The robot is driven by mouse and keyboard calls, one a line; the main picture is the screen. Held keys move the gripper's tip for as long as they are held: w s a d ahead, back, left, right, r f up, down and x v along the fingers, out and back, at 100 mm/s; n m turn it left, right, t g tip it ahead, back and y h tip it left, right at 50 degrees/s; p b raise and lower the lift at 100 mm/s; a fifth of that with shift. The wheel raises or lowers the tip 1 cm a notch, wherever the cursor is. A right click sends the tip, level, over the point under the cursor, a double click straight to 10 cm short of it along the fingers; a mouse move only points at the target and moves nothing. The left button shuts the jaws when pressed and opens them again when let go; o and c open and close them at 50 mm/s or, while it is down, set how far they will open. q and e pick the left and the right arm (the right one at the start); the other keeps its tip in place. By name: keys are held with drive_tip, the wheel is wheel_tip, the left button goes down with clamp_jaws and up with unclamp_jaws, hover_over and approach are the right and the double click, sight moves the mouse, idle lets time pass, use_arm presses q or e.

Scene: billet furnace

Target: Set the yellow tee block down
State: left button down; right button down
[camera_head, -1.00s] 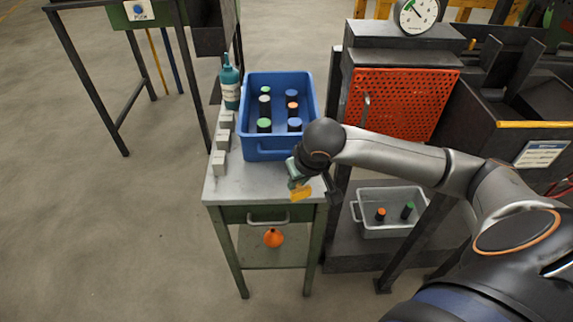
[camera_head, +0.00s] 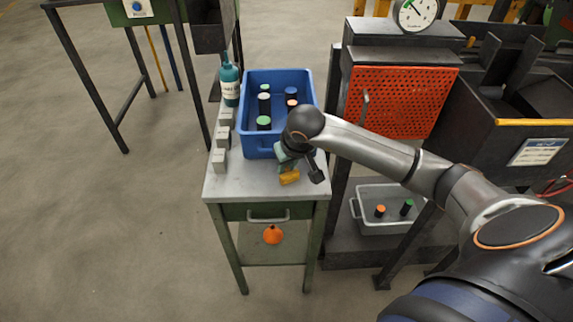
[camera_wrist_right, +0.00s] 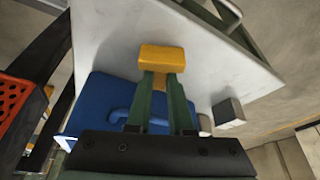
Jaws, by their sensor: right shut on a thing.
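The yellow tee block (camera_head: 290,177) is at the tips of my right gripper, over the front part of the grey table top (camera_head: 232,188). In the right wrist view the block (camera_wrist_right: 162,58) shows its yellow bar crosswise beyond the fingertips, with its stem between the fingers. My right gripper (camera_wrist_right: 159,88) is shut on it. In the head view the gripper (camera_head: 287,166) reaches down just in front of the blue crate. Whether the block touches the table top is hard to tell. My left gripper is not in view.
The blue crate (camera_head: 252,145) with several dark, coloured-top cylinders stands behind the gripper. Several grey blocks (camera_head: 219,160) and a teal bottle (camera_head: 230,85) line the table's left side. The front left of the top is bare. A grey bin (camera_head: 383,228) stands low at right.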

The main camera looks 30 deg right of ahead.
drive_tip(key=c, duration=0.8)
unclamp_jaws()
drive_tip(key=shift+f, duration=0.1)
